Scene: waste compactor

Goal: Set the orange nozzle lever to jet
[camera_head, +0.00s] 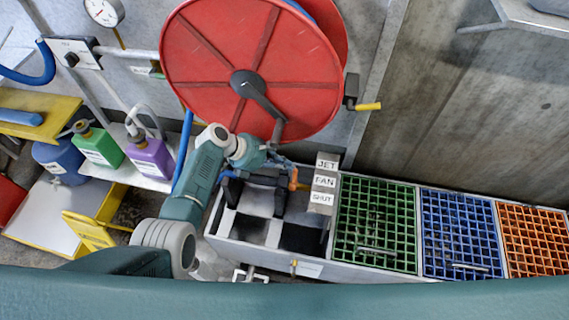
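The orange nozzle lever (294,179) is a small upright orange piece beside the label plates, level with about the FAN plate. The plates read JET (327,163), FAN (324,181) and SHUT (321,198), from top to bottom. A dark nozzle body (262,194) seems to lie left of the lever, over the grey bin unit. My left gripper (284,164) reaches in from the left, just above and left of the lever. Its fingers are small and partly hidden by my wrist, so I cannot tell whether they touch the lever. My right gripper is not in view.
A large red hose reel (250,65) with a dark crank hangs just above my wrist. Green (375,222), blue (461,234) and orange (535,240) grates lie to the right. Bottles (150,155) stand on a shelf at left, near a yellow sign (90,232).

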